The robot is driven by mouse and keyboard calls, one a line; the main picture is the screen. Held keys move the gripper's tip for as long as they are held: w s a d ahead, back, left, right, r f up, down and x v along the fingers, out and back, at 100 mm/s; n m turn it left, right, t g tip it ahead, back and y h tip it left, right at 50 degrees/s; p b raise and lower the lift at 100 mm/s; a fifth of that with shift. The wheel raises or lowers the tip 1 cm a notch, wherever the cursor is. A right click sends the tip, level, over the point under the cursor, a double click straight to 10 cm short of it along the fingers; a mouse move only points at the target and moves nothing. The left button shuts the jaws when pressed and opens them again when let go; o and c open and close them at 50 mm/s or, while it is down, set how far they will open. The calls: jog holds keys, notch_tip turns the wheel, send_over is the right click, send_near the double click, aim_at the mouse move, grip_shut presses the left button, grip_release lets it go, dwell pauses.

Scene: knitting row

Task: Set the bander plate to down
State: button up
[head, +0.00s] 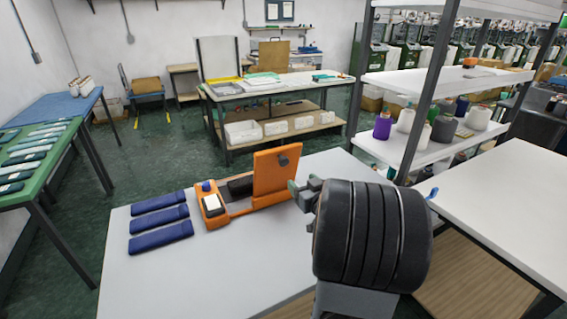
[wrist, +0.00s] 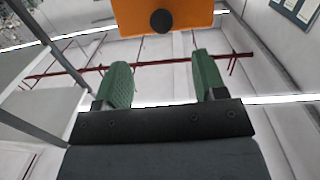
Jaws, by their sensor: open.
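The orange bander (head: 238,212) lies on the white table. Its orange plate (head: 272,171) stands raised, nearly upright, at the bander's right end. A dark round knob (head: 283,160) is on the plate near its top. My gripper (head: 300,192) is just right of the plate in the head view, below knob height, and most of it is hidden behind my dark arm. In the wrist view my gripper (wrist: 160,68) has its two green fingers apart with nothing between them. The plate (wrist: 185,12) and its knob (wrist: 161,21) show beyond the fingertips, apart from them.
Several folded dark blue textiles (head: 160,220) lie left of the bander on the white table (head: 190,275). A white shelf rack (head: 440,92) with yarn cones stands behind to the right. A green table (head: 45,170) is at the left. The table front is bare.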

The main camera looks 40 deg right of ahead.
aim_at(285, 163)
jog(key=shift+t, duration=0.3)
jog(key=w+p, duration=0.1)
jog(key=w, duration=0.3)
jog(key=w+d, duration=0.1)
jog(key=w, duration=0.3)
jog(key=w+d+p, duration=0.1)
jog(key=w, duration=0.4)
jog(key=shift+d+r+p, duration=0.1)
jog(key=shift+p, duration=0.2)
